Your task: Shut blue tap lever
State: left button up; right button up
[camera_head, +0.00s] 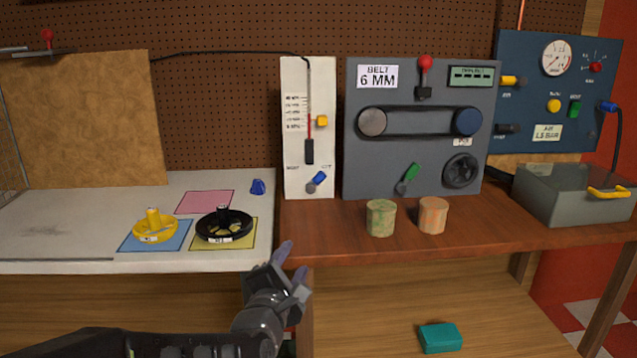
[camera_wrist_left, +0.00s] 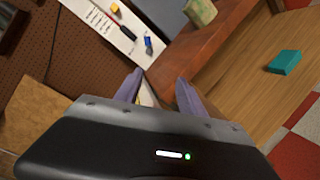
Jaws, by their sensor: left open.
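The blue tap lever (camera_head: 319,177) is at the bottom of the white upright panel (camera_head: 292,152), slanting up to the right from its grey pivot. Small words flank it, too small to read surely. The blue lever also shows in the left wrist view (camera_wrist_left: 148,45), ahead of the fingers. My left gripper (camera_head: 293,264) is open and empty, in front of the bench edge, below and a little left of the lever and apart from it. Its two purple fingers (camera_wrist_left: 160,79) show in the left wrist view. My right gripper is not in view.
A yellow knob (camera_head: 322,121) sits higher on the white panel. A grey belt panel (camera_head: 405,155) with a green lever (camera_head: 412,171) stands to the right. Two wooden cylinders (camera_head: 381,218) stand on the brown bench. Rotors (camera_head: 224,225) lie on the left. Bench space before the white panel is clear.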

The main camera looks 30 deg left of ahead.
aim_at(318, 178)
jog(key=i+j, duration=0.3)
jog(key=i, duration=0.15)
jog(key=i+j, duration=0.25)
jog(key=i, duration=0.2)
